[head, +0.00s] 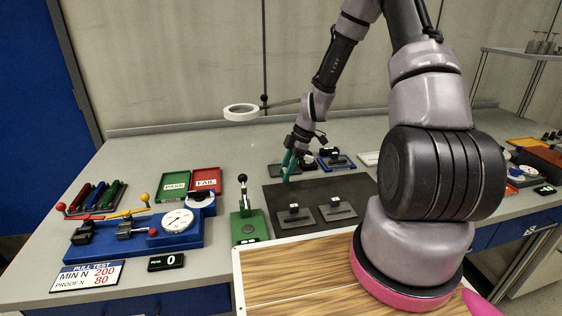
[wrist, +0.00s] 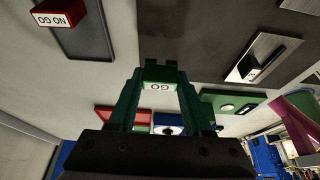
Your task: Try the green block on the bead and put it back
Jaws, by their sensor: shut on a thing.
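My gripper (head: 290,165) is over the far left part of the black mat in the head view, fingers pointing down. In the wrist view the green fingers of my gripper (wrist: 160,78) are shut on the green block (wrist: 160,70), whose white label reads GO upside down. The block hangs clear of the mat there. Two grey plates with small dark and metal pieces, a left plate (head: 295,218) and a right plate (head: 342,212), lie on the mat. I cannot tell which part is the bead. A red NO GO block (wrist: 58,14) rests on a grey tray (wrist: 88,42).
A green stand (head: 248,226) with a black-knobbed lever is left of the black mat (head: 276,195). A blue pull tester (head: 130,238), a green PASS tray (head: 173,187) and a red FAIL tray (head: 206,180) are farther left. A blue fixture (head: 335,160) stands behind the mat.

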